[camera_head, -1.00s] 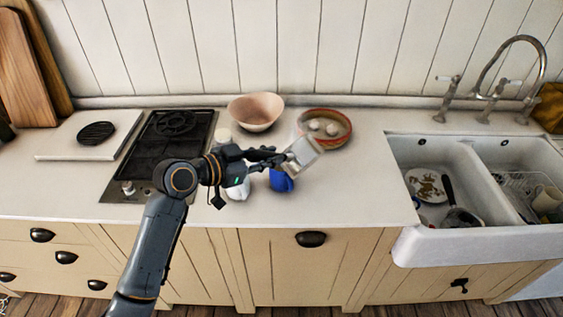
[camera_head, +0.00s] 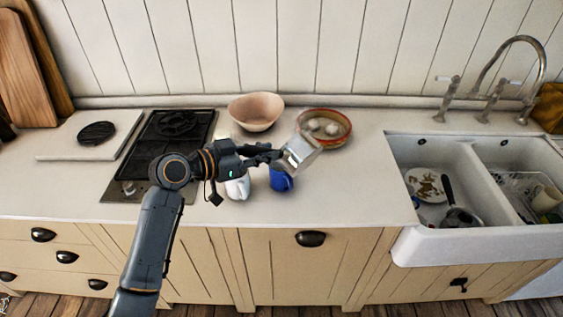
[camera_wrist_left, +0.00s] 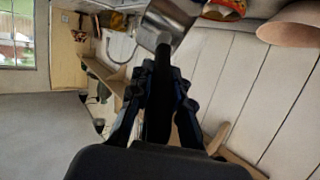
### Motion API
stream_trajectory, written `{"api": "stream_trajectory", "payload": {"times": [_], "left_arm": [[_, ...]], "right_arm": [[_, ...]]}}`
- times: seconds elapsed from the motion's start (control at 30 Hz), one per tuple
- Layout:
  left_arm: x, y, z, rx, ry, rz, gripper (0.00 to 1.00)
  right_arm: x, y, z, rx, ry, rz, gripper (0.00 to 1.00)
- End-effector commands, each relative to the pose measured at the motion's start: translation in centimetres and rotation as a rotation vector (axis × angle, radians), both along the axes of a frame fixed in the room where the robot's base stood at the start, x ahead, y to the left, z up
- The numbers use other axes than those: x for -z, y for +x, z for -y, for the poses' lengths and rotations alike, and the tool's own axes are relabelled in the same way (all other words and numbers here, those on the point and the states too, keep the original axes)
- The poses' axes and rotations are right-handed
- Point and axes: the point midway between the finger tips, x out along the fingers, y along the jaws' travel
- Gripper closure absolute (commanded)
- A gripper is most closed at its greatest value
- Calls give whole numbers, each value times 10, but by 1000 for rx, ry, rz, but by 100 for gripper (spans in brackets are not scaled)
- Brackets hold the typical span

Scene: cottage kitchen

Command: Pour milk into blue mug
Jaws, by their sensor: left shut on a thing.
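My left gripper (camera_head: 276,157) is shut on a silvery metal milk jug (camera_head: 302,151), gripping its handle side. The jug is tilted and held above the counter, up and to the right of the blue mug (camera_head: 281,181). The blue mug stands on the counter, its upper part partly hidden by my gripper. In the left wrist view, the gripper fingers (camera_wrist_left: 164,62) close on the dark handle, and the shiny jug (camera_wrist_left: 165,24) is cut off at the top. I cannot see any milk. My right gripper is not in view.
A white vessel (camera_head: 238,187) stands left of the blue mug, partly behind my arm. A pink bowl (camera_head: 256,112) and a red-rimmed dish (camera_head: 338,119) with white items stand behind. The hob (camera_head: 165,140) is left, the sink (camera_head: 440,231) right. Counter between mug and sink is clear.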

Motion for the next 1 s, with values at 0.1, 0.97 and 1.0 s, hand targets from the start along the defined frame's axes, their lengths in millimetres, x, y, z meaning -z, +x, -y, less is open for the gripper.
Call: {"api": "stream_trajectory", "payload": {"times": [0.1, 0.97, 1.0], "left_arm": [[-3, 2, -1, -1, -14, -7, 100], [-6, 12, -12, 2, -75, -65, 100], [-5, 5, -4, 6, -47, -38, 100]], "right_arm": [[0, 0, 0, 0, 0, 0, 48], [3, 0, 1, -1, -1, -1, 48], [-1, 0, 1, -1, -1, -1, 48]]}}
